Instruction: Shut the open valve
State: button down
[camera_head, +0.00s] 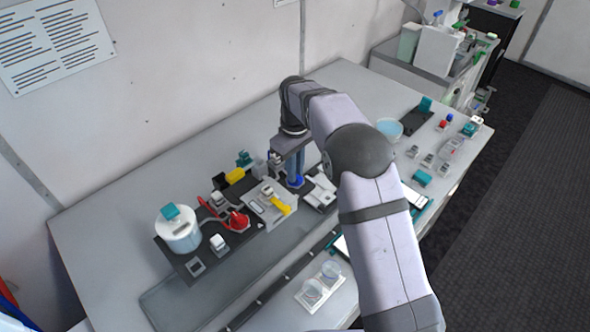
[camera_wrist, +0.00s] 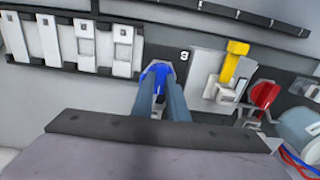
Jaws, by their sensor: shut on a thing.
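My gripper (camera_head: 294,172) points down at the foam proportioner bench, and its two grey-blue fingers (camera_wrist: 163,98) are shut on a blue valve handle (camera_wrist: 157,70). A little of the blue handle (camera_head: 297,182) also shows below the fingers in the head view. A yellow valve handle (camera_wrist: 234,63) stands to the right in the wrist view, on a light plate; it also shows in the head view (camera_head: 281,204). A red valve handle (camera_wrist: 264,96) is farther right, and in the head view (camera_head: 240,221) it is left of the yellow one. The fingers partly hide the blue handle's base.
A white tank with a teal cap (camera_head: 177,231) stands at the left end of the black base. White clip-like parts (camera_wrist: 83,46) lie left of the blue handle. A tray with two clear cups (camera_head: 322,286) is in front. A bowl (camera_head: 389,128) stands behind my arm.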

jog(key=c, duration=1.7)
grip_release()
jog(key=shift+c, duration=0.2)
jog(key=shift+r+b, duration=0.55)
jog(key=shift+r, duration=0.25)
jog(key=shift+r+b, duration=0.8)
jog(key=shift+r, duration=2.05)
